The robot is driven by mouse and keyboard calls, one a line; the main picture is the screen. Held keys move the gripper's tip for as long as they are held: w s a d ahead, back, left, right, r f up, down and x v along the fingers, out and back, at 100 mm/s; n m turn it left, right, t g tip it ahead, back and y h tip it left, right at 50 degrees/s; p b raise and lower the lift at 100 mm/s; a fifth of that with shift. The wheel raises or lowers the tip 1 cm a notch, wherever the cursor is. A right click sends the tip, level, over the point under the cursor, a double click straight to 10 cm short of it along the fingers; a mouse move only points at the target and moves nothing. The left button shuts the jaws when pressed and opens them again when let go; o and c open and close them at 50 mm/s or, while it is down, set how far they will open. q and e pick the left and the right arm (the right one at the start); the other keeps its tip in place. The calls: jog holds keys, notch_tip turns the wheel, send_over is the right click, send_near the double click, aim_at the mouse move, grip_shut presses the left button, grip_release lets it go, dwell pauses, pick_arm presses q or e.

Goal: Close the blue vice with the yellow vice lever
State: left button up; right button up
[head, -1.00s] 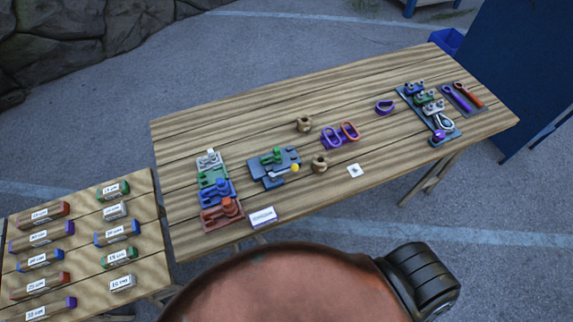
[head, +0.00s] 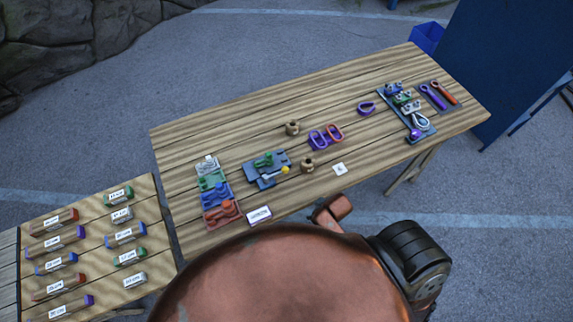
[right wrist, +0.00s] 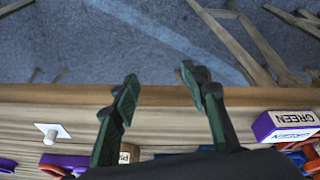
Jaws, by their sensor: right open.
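The blue vice (head: 255,170) lies on the table left of its middle, with a green part on top. The yellow vice lever end (head: 285,170) is a small round knob at its right side. Whether the vice jaws are apart is too small to tell. In the right wrist view my right gripper (right wrist: 158,76) is open and empty, its two dark fingers apart at the table's edge. Part of a blue thing (right wrist: 180,155) shows low between the fingers, mostly hidden. My left gripper is in neither view.
Wooden pieces (head: 307,165), purple and orange loops (head: 325,136) and a white tile (head: 339,169) lie right.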

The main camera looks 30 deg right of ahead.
aim_at(286, 168)
jog(key=w+a+r+n, duration=0.1)
jog(key=w+n, duration=0.1)
jog(key=w, duration=0.1)
jog(key=w+a+r+n+y, duration=0.1)
jog(key=w+a+r+n, duration=0.2)
jog(key=w+a+n, duration=0.1)
jog(key=w, duration=0.1)
jog(key=shift+w+r+n+y+p, duration=0.15)
jog(key=shift+w+n+y+p, duration=0.15)
jog(key=shift+w+p, duration=0.05)
jog(key=w+r+n, duration=0.1)
jog(key=w+a+n, duration=0.1)
jog(key=w+n, duration=0.1)
jog(key=w+r+n, duration=0.1)
jog(key=shift+w+a+r+n+p, duration=0.2)
jog(key=shift+a+r+n+p, duration=0.15)
jog(key=shift+a+n, duration=0.05)
jog(key=w+d+r+n+g+p, duration=0.1)
jog(key=w+d+r+n+g, duration=0.1)
jog(key=w+d+r+n, duration=0.6)
jog(key=shift+w+a+f+n+p, duration=0.1)
jog(key=shift+a+f+n+p, duration=0.35)
jog(key=shift+f, duration=1)
jog(key=shift+w+a+f+n+p, duration=0.1)
jog(key=shift+a+f+n, duration=0.1)
jog(key=shift+a+f, duration=0.9)
jog(key=shift+a+f+n+p, duration=0.25)
jog(key=shift+f+n, duration=0.1)
jog(key=shift+f, duration=1.45)
jog(key=shift+c, duration=0.6)
